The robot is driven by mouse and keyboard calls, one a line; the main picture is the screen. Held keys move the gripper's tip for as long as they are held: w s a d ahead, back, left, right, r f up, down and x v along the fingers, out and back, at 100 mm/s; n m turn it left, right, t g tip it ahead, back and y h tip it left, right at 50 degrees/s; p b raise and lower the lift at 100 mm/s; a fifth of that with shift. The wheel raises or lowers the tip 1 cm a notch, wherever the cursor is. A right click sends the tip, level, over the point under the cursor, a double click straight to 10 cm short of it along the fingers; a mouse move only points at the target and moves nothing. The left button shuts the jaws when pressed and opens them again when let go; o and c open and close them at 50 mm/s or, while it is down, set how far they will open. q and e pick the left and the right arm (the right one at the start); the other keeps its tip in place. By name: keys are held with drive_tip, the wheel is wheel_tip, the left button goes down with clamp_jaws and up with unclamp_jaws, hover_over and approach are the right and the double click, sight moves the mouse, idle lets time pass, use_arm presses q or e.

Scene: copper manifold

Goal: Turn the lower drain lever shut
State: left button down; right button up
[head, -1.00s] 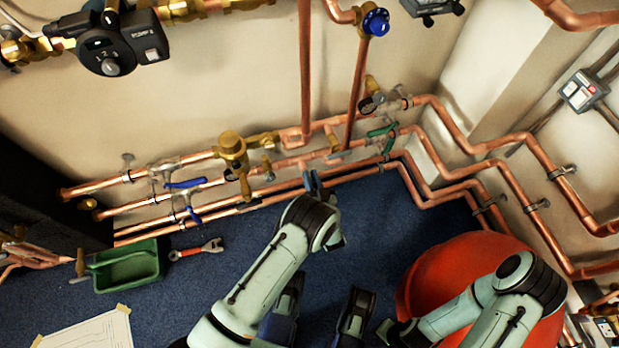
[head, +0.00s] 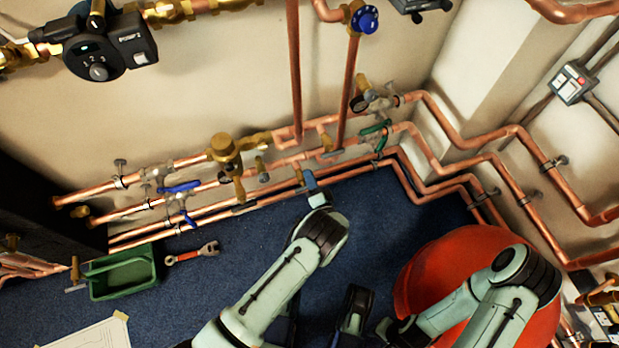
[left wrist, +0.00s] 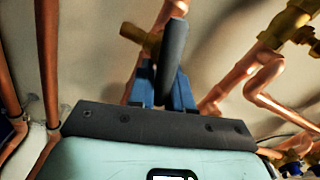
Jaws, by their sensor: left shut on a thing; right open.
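My left gripper (head: 311,183) is at the lowest copper pipe run along the wall, near the middle of the head view. In the left wrist view its blue fingertips (left wrist: 164,88) are shut around a dark grey lever handle (left wrist: 173,50). The lever stands upright between them, beside a small brass valve stub (left wrist: 138,38). In the head view the lever is mostly hidden by the gripper, and a small brass stub (head: 299,177) shows beside it.
Blue-handled valves (head: 180,187) are on the pipes to the left, a green-handled valve (head: 375,130) to the right. A green tray (head: 123,272) and an adjustable wrench (head: 193,253) lie on the blue floor. A red round object (head: 440,262) is by my right arm.

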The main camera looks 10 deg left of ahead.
use_arm(q)
drive_tip(key=shift+f+m, duration=0.3)
drive_tip(key=shift+m, duration=0.6)
drive_tip(key=shift+f+m, duration=0.25)
drive_tip(key=shift+m, duration=0.65)
drive_tip(key=shift+s, duration=0.1)
drive_tip(key=c, duration=1.1)
unclamp_jaws()
drive_tip(key=p+v, duration=0.3)
drive_tip(key=v, duration=0.9)
use_arm(e)
drive_tip(key=w+r+t, duration=0.2)
drive_tip(key=w+r, duration=0.1)
drive_tip(key=w, duration=0.2)
drive_tip(key=shift+w+a, duration=0.35)
drive_tip(key=shift+w, duration=0.05)
drive_tip(key=shift+r, duration=0.1)
